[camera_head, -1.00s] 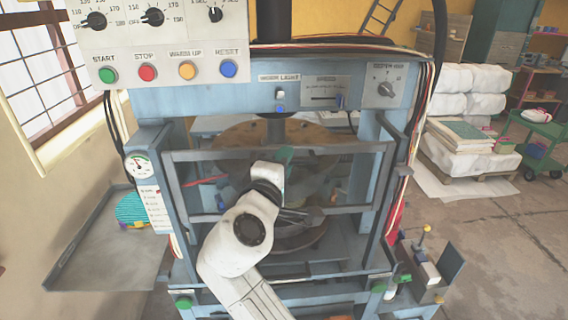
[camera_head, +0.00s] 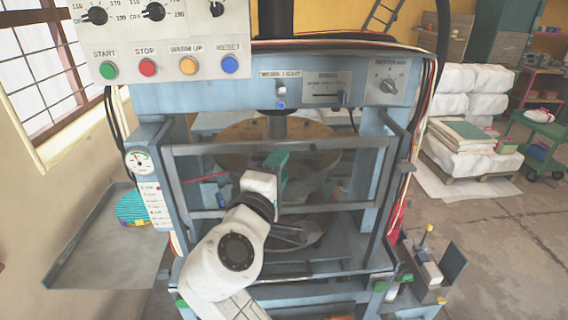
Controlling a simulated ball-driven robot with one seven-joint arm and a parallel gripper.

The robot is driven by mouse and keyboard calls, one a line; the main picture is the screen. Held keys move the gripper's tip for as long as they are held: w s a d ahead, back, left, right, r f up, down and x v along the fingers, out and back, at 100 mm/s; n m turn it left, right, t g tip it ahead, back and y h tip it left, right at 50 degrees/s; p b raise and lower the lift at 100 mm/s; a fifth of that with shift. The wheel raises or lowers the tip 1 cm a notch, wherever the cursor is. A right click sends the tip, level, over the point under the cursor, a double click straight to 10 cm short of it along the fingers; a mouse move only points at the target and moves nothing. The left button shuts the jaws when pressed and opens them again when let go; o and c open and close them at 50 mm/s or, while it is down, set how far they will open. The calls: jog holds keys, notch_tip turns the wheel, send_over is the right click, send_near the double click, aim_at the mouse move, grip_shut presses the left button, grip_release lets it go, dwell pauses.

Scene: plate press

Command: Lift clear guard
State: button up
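The clear guard (camera_head: 330,180) is a see-through panel in a grey metal frame across the front of the blue press (camera_head: 350,95). Its top bar (camera_head: 330,144) spans the opening between the side posts, and its lower bar crosses below. My white arm rises from the bottom centre to the guard. My gripper (camera_head: 277,162) is at the guard's left-centre, close to the top bar. A teal piece shows at the arm's end; I cannot tell whether it is a finger or another part. The fingers are not clear, and contact with the guard cannot be told.
Behind the guard is a round brown platen (camera_head: 240,134). A control box with coloured buttons (camera_head: 188,65) hangs at upper left. A grey side tray (camera_head: 110,255) is at left, and a small fixture (camera_head: 428,268) at lower right. Open floor lies at right.

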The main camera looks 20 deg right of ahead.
jog(key=b+v, duration=0.1)
jog(key=v, duration=0.5)
jog(key=shift+s+a, duration=0.2)
jog(key=shift+s, duration=0.1)
jog(key=s+d+f+m+g+y, duration=0.2)
jog(key=s+d+f, duration=0.15)
jog(key=f, duration=0.45)
jog(key=s+d+f+m+g+y, duration=0.1)
jog(key=s+d+f+g+y, duration=0.15)
jog(key=d+f, duration=0.45)
jog(key=s+d+f+m+g+y, duration=0.1)
jog(key=s+d+f+m+g, duration=0.2)
jog(key=f, duration=0.7)
jog(key=s+f+m+g+y, duration=0.2)
jog(key=s+f, duration=0.4)
jog(key=s, duration=0.4)
jog(key=s+f+m+g+y, duration=0.2)
jog(key=s+f, duration=0.5)
jog(key=s, duration=0.4)
jog(key=shift+s+g+y, duration=0.3)
jog(key=shift+g+y, duration=0.25)
jog(key=shift+y, duration=0.5)
